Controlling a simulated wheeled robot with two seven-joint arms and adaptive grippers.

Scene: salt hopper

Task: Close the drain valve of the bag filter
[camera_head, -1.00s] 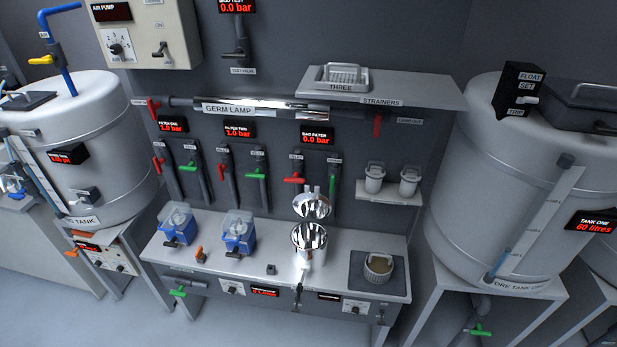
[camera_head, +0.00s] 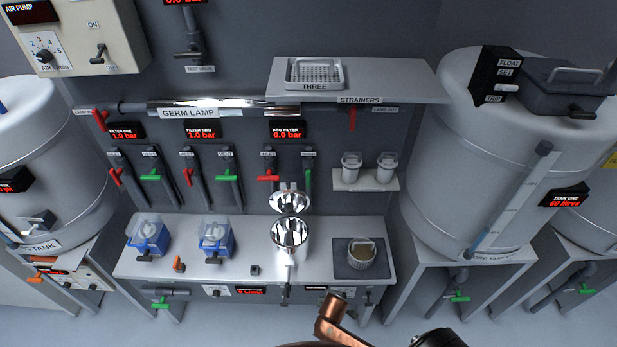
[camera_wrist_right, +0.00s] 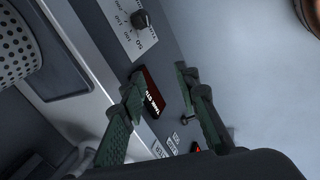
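The bag filter (camera_head: 290,236) is a shiny steel vessel on the bench in the head view, its round lid (camera_head: 290,202) raised behind it. A black handle (camera_head: 286,294) hangs below it at the bench's front edge; I cannot tell which way that valve is set. On the wall above, under the bag filter display (camera_head: 285,132), are a red handle (camera_head: 268,178) lying crosswise and a green handle (camera_head: 308,180) standing upright. My right gripper (camera_wrist_right: 160,78) is open and empty in the wrist view, its fingers before the bench's front panel. My left gripper is out of view.
A perforated strainer basket (camera_head: 361,258) stands on a dark mat right of the bag filter. Two blue-based filters (camera_head: 215,238) stand left of it. Tank one (camera_head: 480,170) is at the right. A dial knob (camera_wrist_right: 140,18) and red display (camera_wrist_right: 152,92) are close to my right fingers.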

